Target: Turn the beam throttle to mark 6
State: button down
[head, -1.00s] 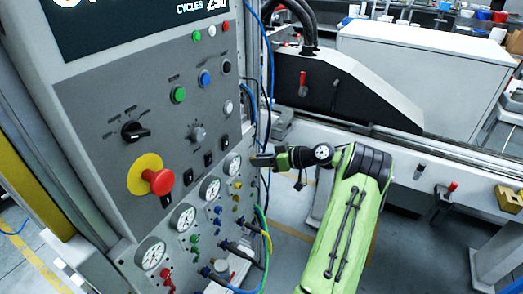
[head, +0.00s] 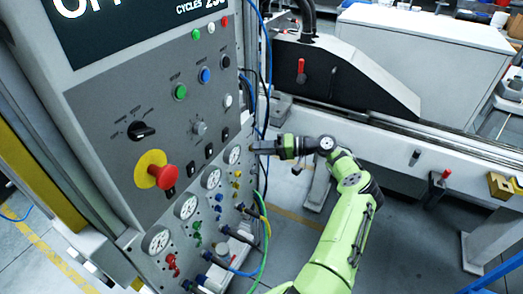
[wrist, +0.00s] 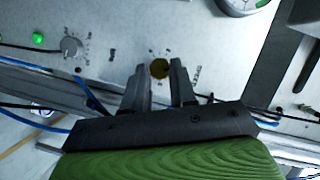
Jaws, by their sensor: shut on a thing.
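The knob is hidden there. Its pointer setting cannot be told.
A red emergency stop (head: 164,176), a black selector (head: 142,131) and several gauges fill the panel. Cables (head: 262,225) hang below my gripper.

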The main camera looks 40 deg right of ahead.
jog(key=shift+f+m+t+y+b, duration=0.2)
jog(key=shift+m+t+y+b, duration=0.35)
jog(key=shift+m, duration=1.15)
jog(key=shift+f+m+t+y+b, duration=0.15)
jog(key=shift+m+t+y+b, duration=0.35)
jog(key=shift+m, duration=1.2)
jog(key=c, duration=0.9)
grip_release()
